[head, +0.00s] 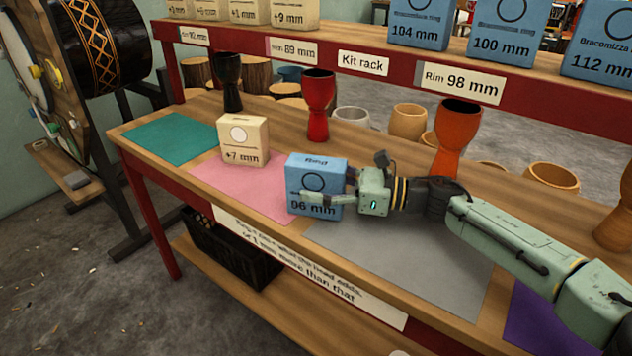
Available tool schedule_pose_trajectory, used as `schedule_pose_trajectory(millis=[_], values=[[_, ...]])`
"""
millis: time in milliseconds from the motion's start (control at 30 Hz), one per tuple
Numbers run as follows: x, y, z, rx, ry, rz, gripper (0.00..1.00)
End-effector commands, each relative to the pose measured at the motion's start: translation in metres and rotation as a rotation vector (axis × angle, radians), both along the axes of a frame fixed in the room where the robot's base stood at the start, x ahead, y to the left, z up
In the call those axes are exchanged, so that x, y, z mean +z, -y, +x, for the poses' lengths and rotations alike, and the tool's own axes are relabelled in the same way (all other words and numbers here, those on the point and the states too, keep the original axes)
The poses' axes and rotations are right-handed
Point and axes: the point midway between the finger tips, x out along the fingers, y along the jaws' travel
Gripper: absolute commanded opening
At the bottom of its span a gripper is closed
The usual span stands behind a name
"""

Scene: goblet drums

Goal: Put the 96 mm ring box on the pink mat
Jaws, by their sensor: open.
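The blue 96 mm ring box (318,172) stands upright at the right side of the pink mat (240,192), near the grey mat. Whether its whole base is on the pink cannot be told. My gripper (318,194) reaches in from the right, open. One finger lies across the box's front face, just above the "96 mm" label. Whether the fingers touch the box cannot be seen.
A cream +7 mm box (243,142) stands at the pink mat's back left. A teal mat (170,138) is left, a grey mat (400,262) and a purple mat (540,320) right. Black (228,85), red (318,105) and orange (457,140) goblet drums stand behind. A shelf with boxes runs above.

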Motion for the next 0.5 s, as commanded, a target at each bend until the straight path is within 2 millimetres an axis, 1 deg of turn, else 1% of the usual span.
schedule_pose_trajectory(millis=[67, 267, 500], values=[[0.0002, -0.0043, 0.0012, 0.000, 0.000, 0.000, 0.65], [-0.0005, -0.0047, 0.0013, -0.001, 0.000, 0.001, 0.65], [-0.0004, -0.0044, 0.0012, -0.001, 0.000, 0.001, 0.50]])
